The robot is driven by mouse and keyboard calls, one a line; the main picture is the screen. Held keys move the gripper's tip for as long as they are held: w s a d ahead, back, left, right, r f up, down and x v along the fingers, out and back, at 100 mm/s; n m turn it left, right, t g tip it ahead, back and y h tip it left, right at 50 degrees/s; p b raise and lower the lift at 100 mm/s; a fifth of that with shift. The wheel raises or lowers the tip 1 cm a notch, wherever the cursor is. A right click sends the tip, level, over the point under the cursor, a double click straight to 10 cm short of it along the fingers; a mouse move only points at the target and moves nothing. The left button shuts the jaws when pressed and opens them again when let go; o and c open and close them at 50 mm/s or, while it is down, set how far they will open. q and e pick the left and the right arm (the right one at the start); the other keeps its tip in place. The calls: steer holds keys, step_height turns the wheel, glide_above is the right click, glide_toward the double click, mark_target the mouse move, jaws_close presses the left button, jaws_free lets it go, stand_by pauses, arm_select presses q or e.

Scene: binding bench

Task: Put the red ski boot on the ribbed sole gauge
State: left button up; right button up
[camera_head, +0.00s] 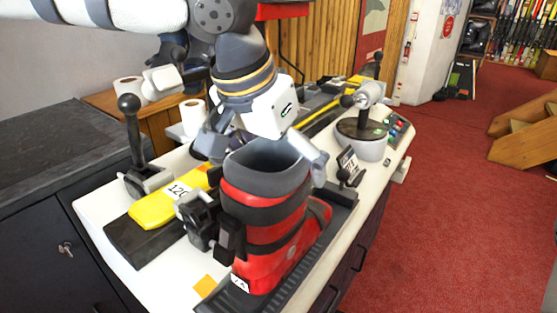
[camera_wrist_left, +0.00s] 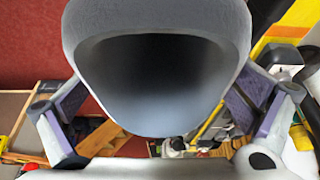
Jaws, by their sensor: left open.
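The red ski boot (camera_head: 262,240) with a grey cuff stands upright on the bench. Its sole is over the black ribbed sole gauge (camera_head: 318,252), though the contact is partly hidden. My left gripper (camera_head: 263,160) is at the top of the boot, open, with one finger on each side of the grey cuff. In the left wrist view the boot's grey cuff (camera_wrist_left: 155,75) fills the space between the spread fingers. I cannot tell if the fingers touch it. My right gripper is not in view.
A yellow ski piece (camera_head: 155,209) marked 120 lies on a black block left of the boot. A clamp with a black knob (camera_head: 129,103) stands behind it. A round grey device (camera_head: 361,138) stands at the back right. An orange square (camera_head: 205,286) lies in front.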

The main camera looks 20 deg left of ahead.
arm_select(q)
steer(key=v, duration=1.2)
